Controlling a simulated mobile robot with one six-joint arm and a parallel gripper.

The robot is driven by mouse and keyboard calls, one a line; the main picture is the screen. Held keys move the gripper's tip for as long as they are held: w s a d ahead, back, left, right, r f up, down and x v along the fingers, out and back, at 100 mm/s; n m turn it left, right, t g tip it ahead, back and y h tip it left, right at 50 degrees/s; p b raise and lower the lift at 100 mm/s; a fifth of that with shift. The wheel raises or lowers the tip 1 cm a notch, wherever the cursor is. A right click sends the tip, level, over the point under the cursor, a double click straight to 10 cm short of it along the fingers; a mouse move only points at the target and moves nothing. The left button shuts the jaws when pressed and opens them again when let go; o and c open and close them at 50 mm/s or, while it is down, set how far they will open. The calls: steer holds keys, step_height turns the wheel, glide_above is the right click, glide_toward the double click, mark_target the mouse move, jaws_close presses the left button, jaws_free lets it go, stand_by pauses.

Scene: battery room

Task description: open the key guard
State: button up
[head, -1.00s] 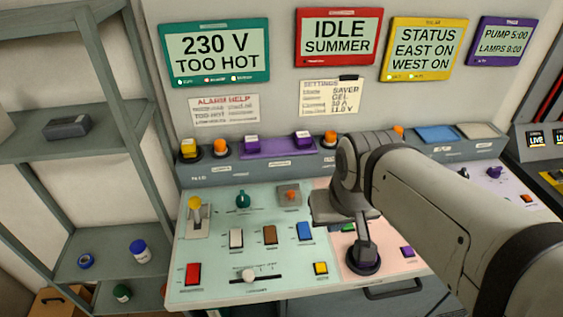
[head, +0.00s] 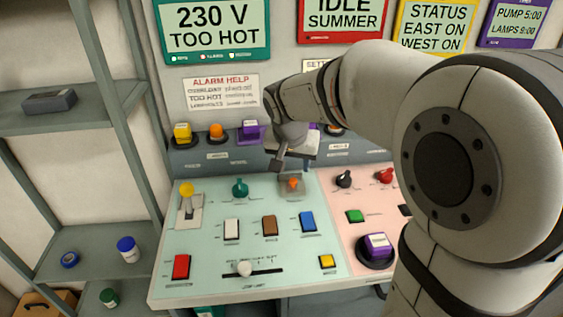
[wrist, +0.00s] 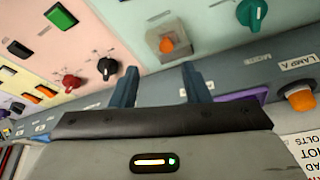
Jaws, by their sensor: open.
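The likely key guard (head: 291,185) is a small greyish housing with an orange part inside, on the pale green panel's upper right. In the wrist view the guard (wrist: 158,38) looks like a squarish, see-through frame around the orange part. I cannot tell whether its cover is shut. My gripper (head: 289,164) is just above and behind the guard in the head view, fingers down and partly hidden by its own body. In the wrist view my gripper (wrist: 160,78) has its two blue-grey fingers apart with nothing between them. The guard lies just beyond the fingertips, apparently untouched.
A teal knob (head: 240,188) sits left of the guard, a blue rocker switch (head: 308,221) below it. A black knob (head: 344,179) and a red knob (head: 385,175) stand right, on the pink panel.

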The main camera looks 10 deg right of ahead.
mark_target(293, 180)
steer(key=x, duration=0.6)
steer(key=w+x, duration=0.1)
steer(key=x, duration=0.2)
steer(key=shift+a+r, duration=0.15)
steer(key=shift+a, duration=0.15)
steer(key=shift+c, duration=0.5)
jaws_close()
